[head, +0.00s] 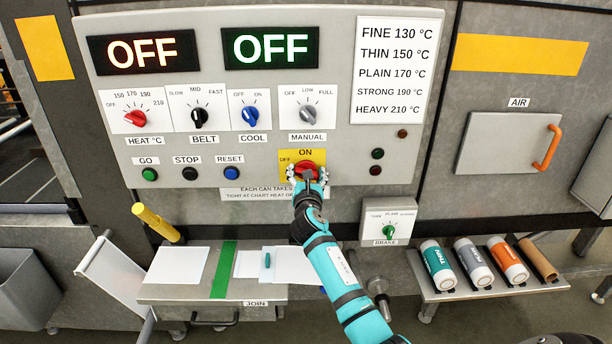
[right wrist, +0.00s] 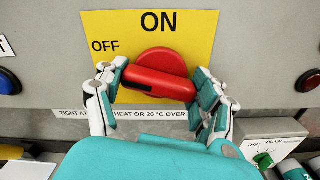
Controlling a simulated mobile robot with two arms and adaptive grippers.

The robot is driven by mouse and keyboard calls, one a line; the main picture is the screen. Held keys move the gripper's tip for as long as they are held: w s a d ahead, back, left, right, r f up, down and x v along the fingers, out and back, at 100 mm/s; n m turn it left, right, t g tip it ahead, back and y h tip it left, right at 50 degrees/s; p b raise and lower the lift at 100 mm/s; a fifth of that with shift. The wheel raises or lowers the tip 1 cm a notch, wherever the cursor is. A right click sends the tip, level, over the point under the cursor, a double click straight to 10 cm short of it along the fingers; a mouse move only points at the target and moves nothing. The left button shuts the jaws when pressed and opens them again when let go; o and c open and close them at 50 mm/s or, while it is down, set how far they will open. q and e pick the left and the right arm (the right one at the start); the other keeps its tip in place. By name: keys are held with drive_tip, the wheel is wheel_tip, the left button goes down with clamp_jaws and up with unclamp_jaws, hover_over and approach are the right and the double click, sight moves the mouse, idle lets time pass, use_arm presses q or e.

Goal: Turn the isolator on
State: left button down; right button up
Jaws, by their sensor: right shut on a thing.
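The isolator is a red rotary handle (head: 308,169) on a yellow plate (head: 287,158), low in the middle of the grey control panel. It also shows in the right wrist view (right wrist: 160,84). ON is printed above it and OFF to its upper left. In the right wrist view the handle bar lies nearly level, its left end slightly higher, below the OFF label. My right gripper (head: 307,177) is shut on the handle, with fingers at both ends of the bar (right wrist: 158,95). My left gripper is not in view.
Both displays (head: 146,52) (head: 270,47) read OFF. Heat, belt, cool and manual knobs (head: 306,114) sit above the isolator, with buttons (head: 149,174) to its left. The brake box (head: 387,221) is close at lower right. A shelf (head: 440,297) holds several rolls.

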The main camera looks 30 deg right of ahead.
drive_tip(key=m+b, duration=0.1)
drive_tip(key=m, duration=0.2)
drive_tip(key=shift+f+m, duration=0.15)
drive_tip(key=shift+m, duration=0.25)
drive_tip(key=m+b, duration=0.1)
drive_tip(key=m, duration=0.2)
drive_tip(key=shift+m, duration=0.3)
drive_tip(key=m+b, duration=0.2)
drive_tip(key=m, duration=0.2)
drive_tip(key=shift+m+b, duration=0.45)
drive_tip(key=shift+m, duration=1.15)
drive_tip(key=o, duration=1.2)
drive_tip(key=shift+c, duration=0.2)
drive_tip(key=shift+s+a, duration=0.1)
drive_tip(key=v, duration=1.1)
drive_tip(key=shift+s, duration=0.4)
drive_tip(key=shift+a, duration=0.1)
